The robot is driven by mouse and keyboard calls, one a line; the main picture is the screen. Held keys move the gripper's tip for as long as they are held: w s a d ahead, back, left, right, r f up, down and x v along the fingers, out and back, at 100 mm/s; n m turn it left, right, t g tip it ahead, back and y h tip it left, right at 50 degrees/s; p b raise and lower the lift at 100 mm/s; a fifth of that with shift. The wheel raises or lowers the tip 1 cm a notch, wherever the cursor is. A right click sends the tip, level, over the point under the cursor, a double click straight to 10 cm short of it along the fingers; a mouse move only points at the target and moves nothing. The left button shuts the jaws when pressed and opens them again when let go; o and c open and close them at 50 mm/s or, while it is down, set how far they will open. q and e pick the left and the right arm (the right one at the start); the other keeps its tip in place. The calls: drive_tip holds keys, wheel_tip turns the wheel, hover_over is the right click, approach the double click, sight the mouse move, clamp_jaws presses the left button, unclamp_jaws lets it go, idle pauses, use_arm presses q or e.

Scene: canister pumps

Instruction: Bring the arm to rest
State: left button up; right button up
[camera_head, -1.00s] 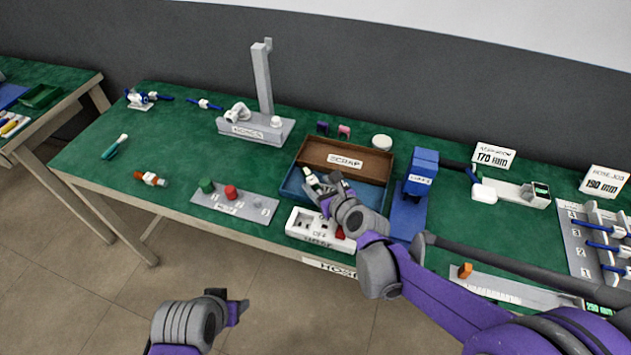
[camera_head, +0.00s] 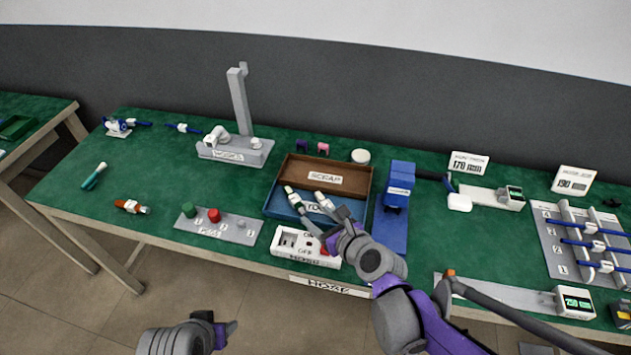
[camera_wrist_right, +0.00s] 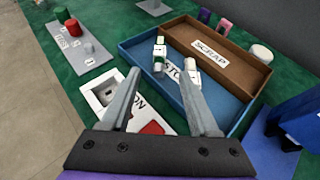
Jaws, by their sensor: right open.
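My right gripper (camera_head: 338,226) is open, above the front of the blue tray compartment (camera_head: 275,209) and the white ON/OFF box (camera_head: 290,238). Nothing shows between its fingers. In the right wrist view the spread fingers of the right gripper (camera_wrist_right: 152,56) point toward the blue compartment (camera_wrist_right: 133,57). Two white-and-dark pieces lie in that compartment: the left piece (camera_head: 293,196) has a green end, and the right piece (camera_head: 322,200) is beside it. My left gripper (camera_head: 222,330) is at the bottom edge, off the table; its jaw opening is unclear.
The brown SCRAP compartment (camera_head: 345,165) adjoins the blue one. A blue stand (camera_head: 398,190) rises right of the tray, close to my right arm. A grey post (camera_head: 240,100) stands back left. A plate with green and red knobs (camera_head: 213,215) lies left of the box.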

drive_tip(key=shift+s+d+r+n, duration=0.1)
drive_tip(key=shift+s+r+n, duration=0.15)
drive_tip(key=shift+n, duration=0.15)
drive_tip(key=s+n+p, duration=0.1)
drive_tip(key=n, duration=0.1)
drive_tip(key=s+d+r+n+g+p, duration=0.1)
drive_tip(key=s+n, duration=0.1)
drive_tip(key=n, duration=0.1)
drive_tip(key=s+d+r+n+p, duration=0.1)
drive_tip(key=n, duration=0.2)
drive_tip(key=shift+s+r+g+h, duration=0.15)
drive_tip(key=shift+s+g+h, duration=0.2)
drive_tip(key=shift+g+h, duration=0.05)
drive_tip(key=s+d+r+n+g+h+p, duration=0.1)
drive_tip(key=s+d+n, duration=0.4)
drive_tip(key=n, duration=0.5)
drive_tip(key=s+d+r+n+g+h+p, duration=0.2)
drive_tip(key=s+d+n+p, duration=0.3)
drive_tip(key=s+n, duration=0.3)
drive_tip(key=n+g+h+p, duration=0.1)
drive_tip(key=n, duration=0.1)
drive_tip(key=shift+s+d+n+h, duration=0.15)
drive_tip(key=shift+s+n+h, duration=0.1)
drive_tip(key=shift+n+h, duration=0.15)
drive_tip(key=shift+r, duration=0.1)
